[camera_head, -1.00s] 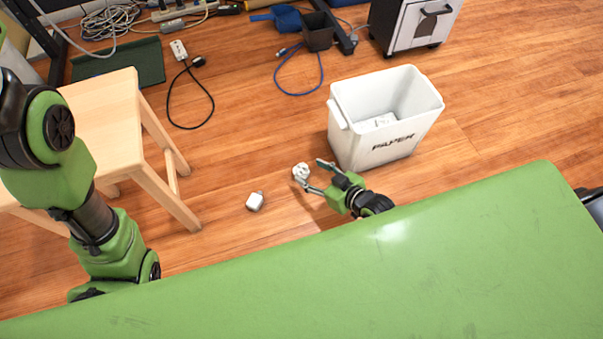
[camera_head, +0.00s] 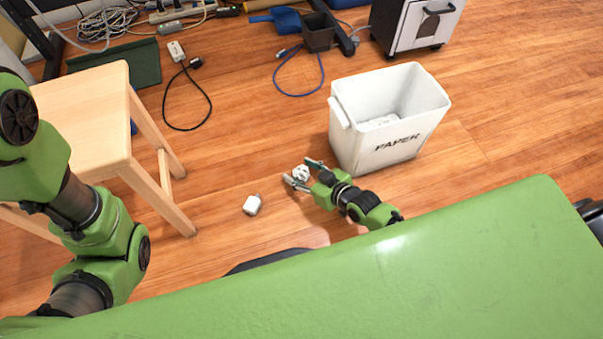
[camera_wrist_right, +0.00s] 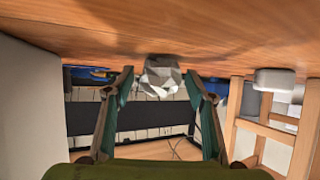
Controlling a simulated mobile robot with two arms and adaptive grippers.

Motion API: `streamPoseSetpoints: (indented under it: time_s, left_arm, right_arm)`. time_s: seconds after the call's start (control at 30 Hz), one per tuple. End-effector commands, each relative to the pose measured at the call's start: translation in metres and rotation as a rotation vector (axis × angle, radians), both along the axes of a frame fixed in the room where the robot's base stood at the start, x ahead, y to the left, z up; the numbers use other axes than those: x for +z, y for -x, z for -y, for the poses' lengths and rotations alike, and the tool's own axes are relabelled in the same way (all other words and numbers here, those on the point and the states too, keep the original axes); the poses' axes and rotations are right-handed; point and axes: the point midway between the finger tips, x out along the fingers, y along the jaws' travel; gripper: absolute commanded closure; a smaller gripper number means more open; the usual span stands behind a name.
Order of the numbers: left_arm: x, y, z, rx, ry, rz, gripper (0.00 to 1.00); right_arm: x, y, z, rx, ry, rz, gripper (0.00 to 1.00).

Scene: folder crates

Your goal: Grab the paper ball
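The crumpled white paper ball (camera_head: 301,173) lies on the wooden floor to the left of the white paper bin. My right gripper (camera_head: 299,171) is low beside the bin, its two fingers open with one on each side of the ball. In the right wrist view the paper ball (camera_wrist_right: 161,77) shows between the open fingertips of the right gripper (camera_wrist_right: 159,72), with a gap on both sides. My left arm comes in at the left, but its gripper is out of view.
The white bin marked PAPER (camera_head: 342,150) holds some white paper. A small white block-like object (camera_head: 252,204) lies left of the ball. A wooden stool (camera_head: 85,110) stands at the left. A cable (camera_head: 188,128) lies behind on the floor. A dark cabinet stands at the back right.

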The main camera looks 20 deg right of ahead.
Motion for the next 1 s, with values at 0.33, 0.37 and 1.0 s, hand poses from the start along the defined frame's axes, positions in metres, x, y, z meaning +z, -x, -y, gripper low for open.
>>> streamPoseSetpoints:
  time_s: [0.33, 0.37, 1.0]
  left_arm:
    - [0.000, 0.000, 0.000, 0.000, -0.001, 0.001, 0.60]
    - [0.000, 0.000, 0.000, 0.000, -0.001, 0.001, 0.60]
    - [0.020, -0.033, -0.002, -0.002, 0.004, -0.086, 0.60]
  right_arm:
    - [0.000, 0.000, 0.000, 0.000, 0.000, 0.000, 0.81]
    - [0.000, 0.000, 0.000, 0.000, 0.000, 0.000, 0.81]
    - [0.053, 0.015, 0.000, -0.001, -0.001, -0.003, 0.81]
